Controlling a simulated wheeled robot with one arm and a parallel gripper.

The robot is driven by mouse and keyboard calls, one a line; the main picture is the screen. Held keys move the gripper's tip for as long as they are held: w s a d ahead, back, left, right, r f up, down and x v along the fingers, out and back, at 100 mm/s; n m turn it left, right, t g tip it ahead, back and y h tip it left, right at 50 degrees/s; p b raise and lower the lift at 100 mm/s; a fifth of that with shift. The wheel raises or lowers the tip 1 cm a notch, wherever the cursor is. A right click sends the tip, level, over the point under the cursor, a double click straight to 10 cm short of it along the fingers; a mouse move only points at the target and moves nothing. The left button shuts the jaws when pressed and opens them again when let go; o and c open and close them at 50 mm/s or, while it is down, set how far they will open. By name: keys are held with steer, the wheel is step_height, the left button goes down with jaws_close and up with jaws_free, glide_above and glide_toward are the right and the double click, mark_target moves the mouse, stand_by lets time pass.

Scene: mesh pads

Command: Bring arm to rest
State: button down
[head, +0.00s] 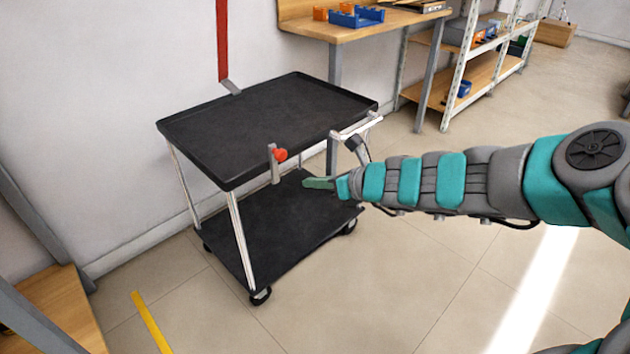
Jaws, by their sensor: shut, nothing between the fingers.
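My arm reaches in from the right side of the head view, teal and grey, stretched out roughly level. My gripper (318,183) is at its left end, with its green fingers shut and nothing held. In the picture it overlaps the lower shelf of a black two-tier cart (265,112), just right of a small grey lever with a red knob (280,155) at the cart's front edge. A gap shows between the fingers and the lever. How far the gripper is from the cart in depth is hard to tell.
The cart's top and lower shelf (270,240) are empty. A wooden workbench (340,33) with blue and orange bins (355,17) stands behind it. Shelving (465,80) is at the back right. A wooden surface (60,310) is at lower left. The front floor (390,290) is clear.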

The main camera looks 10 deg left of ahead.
stand_by(0.3)
steer(key=s+r+n+g+h, duration=0.15)
steer(key=s+n+g, duration=0.35)
steer(key=s+n, duration=1.1)
steer(key=s+d+f+n+g+h, duration=0.1)
steer(key=s+d+n+h, duration=0.3)
steer(key=s+d, duration=0.5)
steer(key=s+d+f+n+g+h, duration=0.2)
steer(key=s+d+f+n+h, duration=0.2)
steer(key=d, duration=1)
steer(key=s+n+h, duration=0.1)
steer(key=s+n, duration=0.2)
steer(key=s, duration=0.2)
steer(key=shift+s, duration=0.3)
